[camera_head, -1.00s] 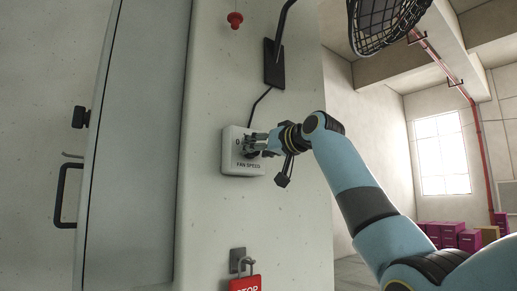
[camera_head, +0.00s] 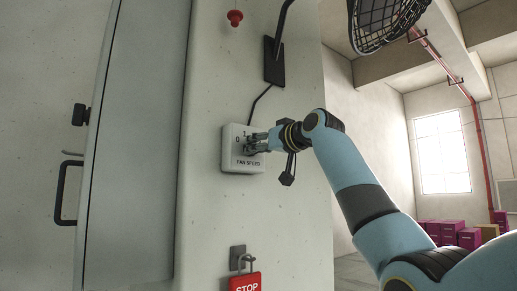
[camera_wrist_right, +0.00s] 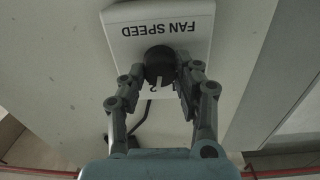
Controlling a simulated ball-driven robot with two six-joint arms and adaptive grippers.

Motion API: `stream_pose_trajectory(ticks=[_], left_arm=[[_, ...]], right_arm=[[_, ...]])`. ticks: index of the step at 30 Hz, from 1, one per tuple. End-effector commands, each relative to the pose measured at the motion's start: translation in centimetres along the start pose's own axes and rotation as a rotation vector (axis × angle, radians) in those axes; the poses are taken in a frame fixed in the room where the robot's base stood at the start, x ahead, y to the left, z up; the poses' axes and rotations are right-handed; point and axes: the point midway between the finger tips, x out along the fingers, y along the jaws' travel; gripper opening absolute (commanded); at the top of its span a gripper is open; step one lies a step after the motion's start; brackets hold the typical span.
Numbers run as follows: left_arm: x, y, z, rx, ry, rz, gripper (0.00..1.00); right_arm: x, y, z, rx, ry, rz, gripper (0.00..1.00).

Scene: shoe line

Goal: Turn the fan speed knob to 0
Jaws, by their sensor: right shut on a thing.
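The white fan speed box (camera_head: 229,158) is mounted on the pale wall, with the label FAN SPEED and the marks 0 and 1 visible in the head view. My right gripper (camera_head: 252,143) reaches it from the right and covers most of the knob there. In the right wrist view, the box (camera_wrist_right: 200,38) appears upside down. The dark round knob (camera_wrist_right: 159,62) sits between the fingertips of my right gripper (camera_wrist_right: 165,75), which is shut on it. A 2 shows below the knob. The knob's pointer setting cannot be read. My left gripper is not in view.
A caged fan (camera_head: 385,22) hangs at the top, its bracket (camera_head: 274,63) on the wall and a cable running down to the box. A red knob (camera_head: 235,17) is above. A door handle (camera_head: 66,193) is at left.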

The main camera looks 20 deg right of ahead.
Motion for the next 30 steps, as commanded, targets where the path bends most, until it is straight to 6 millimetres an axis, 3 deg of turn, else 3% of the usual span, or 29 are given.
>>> stream_pose_trajectory(ticks=[30], left_arm=[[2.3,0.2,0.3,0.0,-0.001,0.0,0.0]], right_arm=[[0.0,0.0,0.2,-0.935,0.025,-0.005,0.0]])
